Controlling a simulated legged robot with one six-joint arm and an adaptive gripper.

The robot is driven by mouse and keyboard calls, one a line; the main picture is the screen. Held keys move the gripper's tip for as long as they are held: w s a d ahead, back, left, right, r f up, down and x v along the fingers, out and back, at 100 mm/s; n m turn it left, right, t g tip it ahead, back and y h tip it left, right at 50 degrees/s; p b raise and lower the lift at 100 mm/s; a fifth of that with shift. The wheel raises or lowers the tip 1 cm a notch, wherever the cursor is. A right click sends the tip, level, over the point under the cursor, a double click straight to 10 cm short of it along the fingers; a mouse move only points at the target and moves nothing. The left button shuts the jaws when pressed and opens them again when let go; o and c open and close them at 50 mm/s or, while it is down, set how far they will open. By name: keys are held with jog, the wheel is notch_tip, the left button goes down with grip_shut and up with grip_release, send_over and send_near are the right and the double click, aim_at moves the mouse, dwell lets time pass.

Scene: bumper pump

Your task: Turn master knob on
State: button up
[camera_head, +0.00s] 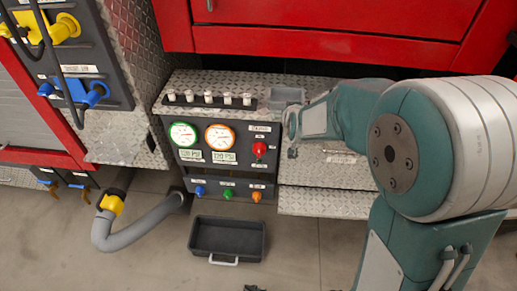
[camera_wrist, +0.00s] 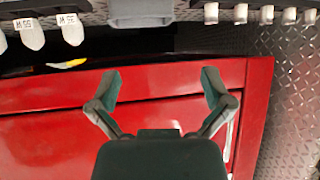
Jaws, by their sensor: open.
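The dark pump panel (camera_head: 188,169) stands at the centre of the head view, with a green-ringed gauge (camera_head: 183,134) and an orange-ringed gauge (camera_head: 219,137). A red knob (camera_head: 259,149) sits to the right of the gauges. Blue (camera_head: 199,191), green (camera_head: 228,194) and orange (camera_head: 256,196) knobs line the lower strip. The labels are too small to read, so I cannot tell which knob is the master. My gripper (camera_wrist: 160,84) is open and empty in the wrist view, over a red surface (camera_wrist: 60,110). In the head view my arm reaches in from the right, apart from the red knob.
A row of white-topped pegs (camera_head: 209,98) and a grey bin (camera_head: 286,96) sit on the tread-plate ledge above the panel. A black tray (camera_head: 254,222) lies on the floor below. A grey hose (camera_head: 146,226) curves at left. The space before the panel looks clear.

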jog(key=w+a+f+t, duration=0.25)
jog(key=w+f, duration=0.25)
jog(key=f, duration=0.3)
jog(key=n+t, duration=0.2)
jog(key=t, duration=0.2)
send_near(259, 154)
jog(key=shift+h, duration=0.4)
jog(key=w, duration=0.7)
jog(key=w+a, duration=0.1)
jog(key=w, duration=0.3)
jog(key=shift+w+r, duration=0.15)
jog(key=shift+w, duration=0.15)
jog(key=c, duration=1)
